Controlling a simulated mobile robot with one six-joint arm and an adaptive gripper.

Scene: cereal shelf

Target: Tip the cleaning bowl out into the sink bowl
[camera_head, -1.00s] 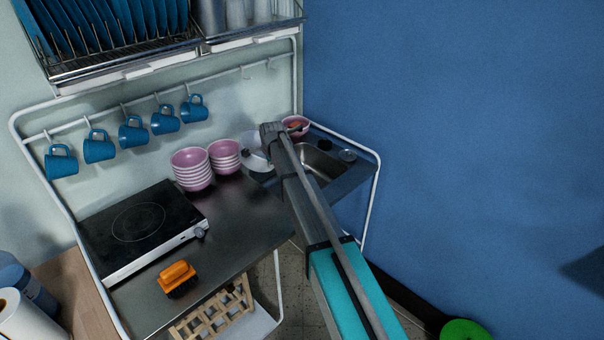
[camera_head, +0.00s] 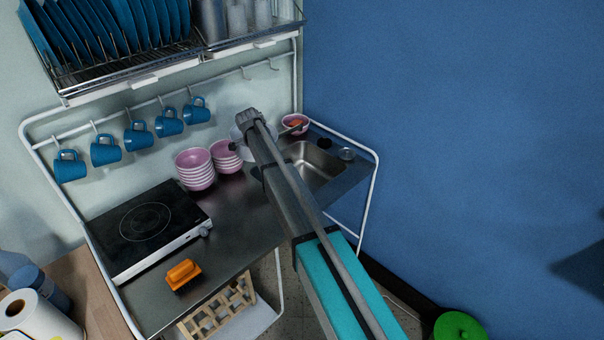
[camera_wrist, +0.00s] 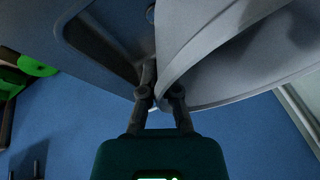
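A large pale grey-white bowl, seemingly the cleaning bowl (camera_wrist: 215,45), fills the upper right of the wrist view, tilted. My gripper (camera_wrist: 162,97) has its two fingers at the bowl's rim, one on each side, and looks shut on it. In the head view my gripper (camera_head: 246,117) is left of the sink bowl (camera_head: 316,160), over the back of the counter. Only pale parts of the cleaning bowl (camera_head: 244,153) show there behind my arm; its contents are hidden. The steel sink bowl looks empty where visible; my arm hides its left side.
Two stacks of pink bowls (camera_head: 194,167) stand left of my gripper. Another pink bowl (camera_head: 295,122) with something orange in it sits behind the sink. Blue mugs (camera_head: 138,134) hang along the rail. A hotplate (camera_head: 150,228) and orange brush (camera_head: 183,273) are on the counter.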

